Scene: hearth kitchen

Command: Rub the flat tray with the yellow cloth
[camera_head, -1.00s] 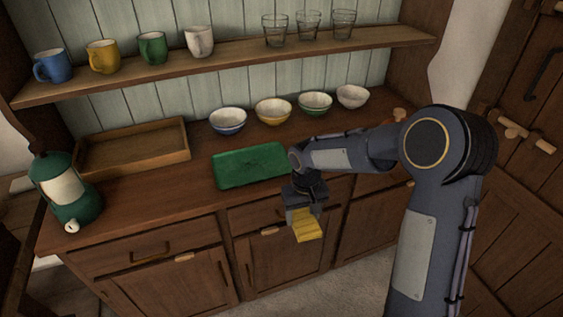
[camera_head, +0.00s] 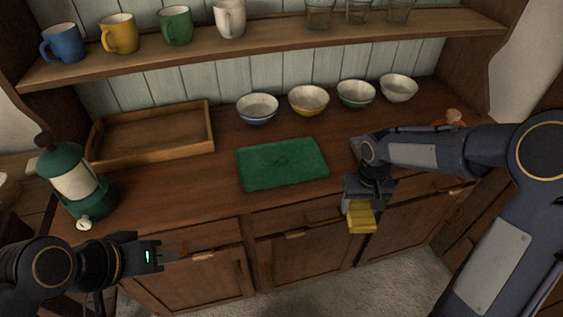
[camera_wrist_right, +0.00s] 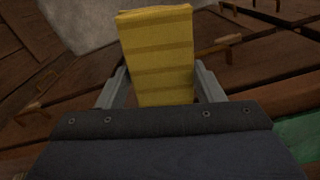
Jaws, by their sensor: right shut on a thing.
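The flat green tray (camera_head: 283,164) lies on the wooden counter, in front of the bowls; its edge also shows at the right of the right wrist view (camera_wrist_right: 298,135). My right gripper (camera_head: 360,205) is shut on the folded yellow cloth (camera_head: 361,219), to the right of the tray and in front of the counter edge. In the right wrist view the cloth (camera_wrist_right: 158,55) stands out between the two fingers. The cloth is apart from the tray. My left gripper (camera_head: 178,254) is at the lower left, in front of the cabinet; its fingers are too small to tell their opening.
A wooden box tray (camera_head: 150,153) and a green lantern (camera_head: 75,185) stand on the counter's left. Several bowls (camera_head: 308,102) line the back. A shelf above holds mugs (camera_head: 120,34) and glasses (camera_head: 358,12). The counter around the green tray is clear.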

